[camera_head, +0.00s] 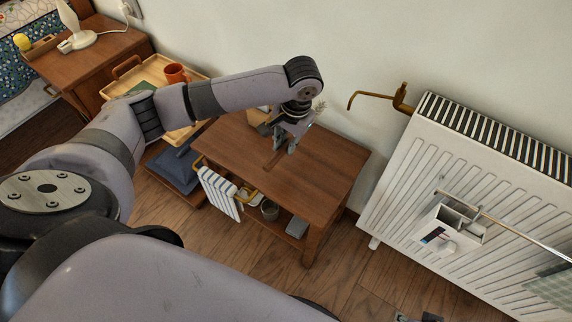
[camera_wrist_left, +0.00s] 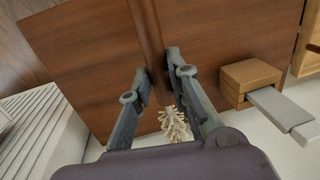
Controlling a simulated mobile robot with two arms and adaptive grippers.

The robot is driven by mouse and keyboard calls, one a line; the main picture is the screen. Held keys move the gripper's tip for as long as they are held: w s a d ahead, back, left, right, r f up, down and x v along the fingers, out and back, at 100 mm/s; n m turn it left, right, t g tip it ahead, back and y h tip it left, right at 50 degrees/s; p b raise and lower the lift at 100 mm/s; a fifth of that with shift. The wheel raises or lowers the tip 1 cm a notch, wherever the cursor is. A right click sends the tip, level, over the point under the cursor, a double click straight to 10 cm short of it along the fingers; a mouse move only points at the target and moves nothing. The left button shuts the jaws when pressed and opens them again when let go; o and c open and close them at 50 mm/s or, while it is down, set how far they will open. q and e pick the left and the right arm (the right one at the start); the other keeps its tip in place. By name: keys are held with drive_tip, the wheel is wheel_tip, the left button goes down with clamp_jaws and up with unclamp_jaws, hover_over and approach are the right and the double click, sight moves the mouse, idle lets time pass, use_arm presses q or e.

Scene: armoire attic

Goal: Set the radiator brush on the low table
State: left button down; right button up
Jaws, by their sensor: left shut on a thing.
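My left gripper (camera_head: 288,140) is over the low table (camera_head: 325,160), a brown wooden table against the wall. It is shut on the radiator brush, whose brown wooden handle (camera_wrist_left: 147,25) passes between the fingers (camera_wrist_left: 160,75) in the left wrist view. The pale bristly head (camera_wrist_left: 174,124) is on the palm side of the fingers and shows beside the gripper in the head view (camera_head: 320,106). The handle lies close over the tabletop; I cannot tell if it touches. Dark grey tips at the bottom edge look like my right gripper (camera_head: 420,317).
A wooden block with a grey strip (camera_wrist_left: 250,78) is near the table edge. A striped towel (camera_head: 220,193) hangs on the table's left side. A white radiator (camera_head: 430,180) stands right. The tabletop's right part is clear.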

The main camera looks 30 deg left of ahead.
use_arm(q)
drive_tip(key=b, duration=0.1)
hover_over(285, 169)
drive_tip(key=f, duration=0.5)
drive_tip(key=shift+d+f, duration=0.25)
drive_tip(key=shift+f, duration=0.1)
wheel_tip(285, 169, down, 2)
drive_tip(key=shift+f+b, duration=0.2)
drive_tip(key=shift+b, duration=0.35)
drive_tip(key=shift+f, duration=0.4)
use_arm(e)
drive_tip(key=v, duration=0.8)
drive_tip(key=shift+w+t, duration=0.25)
drive_tip(key=shift+t, duration=0.05)
drive_tip(key=shift+d+r, duration=0.15)
use_arm(q)
drive_tip(key=c, duration=1.5)
unclamp_jaws()
drive_tip(key=shift+f, duration=0.15)
